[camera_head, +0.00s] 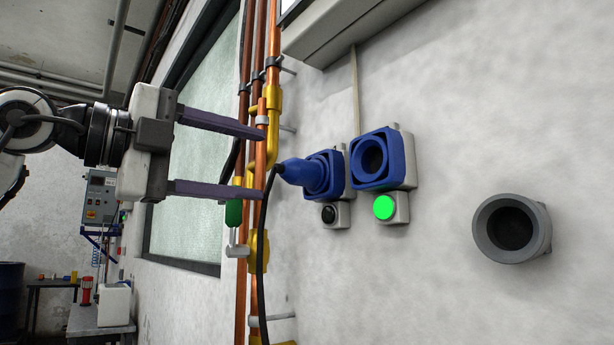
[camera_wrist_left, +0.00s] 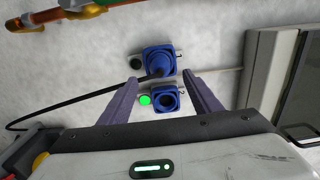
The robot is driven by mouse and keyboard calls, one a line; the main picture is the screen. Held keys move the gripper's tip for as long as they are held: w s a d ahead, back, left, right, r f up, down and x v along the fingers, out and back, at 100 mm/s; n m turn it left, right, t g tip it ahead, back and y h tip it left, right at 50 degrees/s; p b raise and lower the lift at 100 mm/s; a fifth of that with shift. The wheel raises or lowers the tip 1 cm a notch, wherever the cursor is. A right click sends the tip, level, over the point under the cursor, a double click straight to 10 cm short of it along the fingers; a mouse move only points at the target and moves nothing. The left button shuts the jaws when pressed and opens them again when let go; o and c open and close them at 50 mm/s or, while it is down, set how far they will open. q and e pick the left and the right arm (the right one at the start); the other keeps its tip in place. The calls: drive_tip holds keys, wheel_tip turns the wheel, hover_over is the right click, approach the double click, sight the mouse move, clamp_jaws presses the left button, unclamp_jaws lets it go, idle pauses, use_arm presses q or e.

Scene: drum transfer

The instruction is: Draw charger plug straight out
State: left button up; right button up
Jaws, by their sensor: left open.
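The blue charger plug (camera_head: 304,174) sits in the left of two blue wall sockets, with a black cable (camera_head: 264,225) hanging from its back end. The empty blue socket (camera_head: 371,160) is just right of it. My left gripper (camera_head: 264,163) is open and empty, its two fingers reaching toward the plug from the left, apart from it. In the left wrist view the plug (camera_wrist_left: 158,65) shows above the empty socket (camera_wrist_left: 168,99), which lies between the finger (camera_wrist_left: 122,105) and the other finger. My right gripper is not in view.
A lit green lamp (camera_head: 384,207) is below the empty socket and a dark lamp (camera_head: 329,214) below the plugged one. Copper pipes (camera_head: 244,200) with yellow fittings run up the wall near my fingers. A grey round holder (camera_head: 512,229) is on the wall at right.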

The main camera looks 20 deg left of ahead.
sight(282, 168)
use_arm(q)
drive_tip(key=p+x, duration=0.2)
drive_tip(key=x, duration=0.5)
drive_tip(key=shift+d, duration=0.15)
drive_tip(key=shift+w+d, duration=0.35)
drive_tip(key=shift+w, duration=0.25)
drive_tip(key=shift+w+d, duration=0.15)
idle(0.7)
clamp_jaws()
idle(0.4)
drive_tip(key=shift+b, duration=0.35)
